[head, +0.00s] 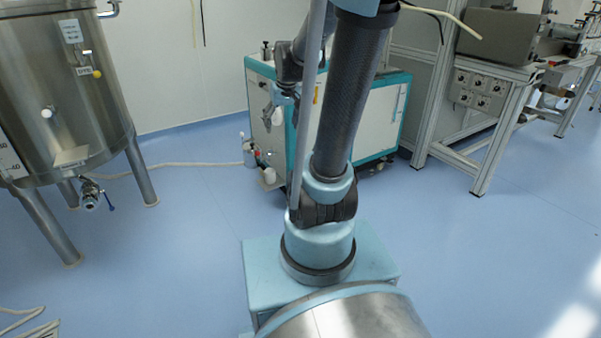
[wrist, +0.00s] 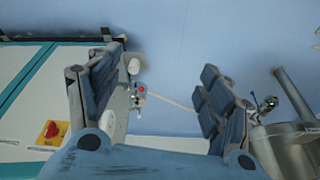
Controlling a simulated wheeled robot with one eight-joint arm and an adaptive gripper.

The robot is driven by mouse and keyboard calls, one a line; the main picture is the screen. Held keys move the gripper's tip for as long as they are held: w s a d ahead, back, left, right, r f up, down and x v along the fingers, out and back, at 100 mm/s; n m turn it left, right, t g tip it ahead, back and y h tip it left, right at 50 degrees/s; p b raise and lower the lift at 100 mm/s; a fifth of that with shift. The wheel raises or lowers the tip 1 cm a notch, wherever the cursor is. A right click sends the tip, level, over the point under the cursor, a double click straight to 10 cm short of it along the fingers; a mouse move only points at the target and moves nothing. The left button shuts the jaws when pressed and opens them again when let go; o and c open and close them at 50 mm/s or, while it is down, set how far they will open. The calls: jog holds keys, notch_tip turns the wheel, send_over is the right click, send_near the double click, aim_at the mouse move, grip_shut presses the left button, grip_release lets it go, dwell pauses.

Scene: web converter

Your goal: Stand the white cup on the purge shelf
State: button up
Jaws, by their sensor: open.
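My gripper (wrist: 163,82) is open, with nothing between its fingers. In the head view my gripper (head: 276,103) hangs in front of the teal and white cabinet, partly behind my arm. In the head view a small white thing (head: 269,176) sits low at the cabinet's left side. I cannot tell which of these is the white cup. I cannot make out the purge shelf for certain.
The cabinet (head: 365,125) stands behind my arm, with a red knob (wrist: 52,130) on it. A steel tank (head: 65,105) stands on legs at the left. A pale hose (head: 180,164) runs along the floor between them. A workbench (head: 490,90) stands at the right. The blue floor is mostly clear.

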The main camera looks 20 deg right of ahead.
jog(key=s+f, duration=0.3)
jog(key=s, duration=0.7)
jog(key=s+d+f+m+g, duration=0.1)
jog(key=s+f, duration=0.2)
jog(key=s, duration=0.8)
jog(key=shift+s+d+f+h, duration=0.15)
jog(key=shift+s+f+h, duration=0.1)
jog(key=shift+h, duration=0.15)
jog(key=shift+w+f, duration=0.2)
jog(key=shift+w, duration=0.2)
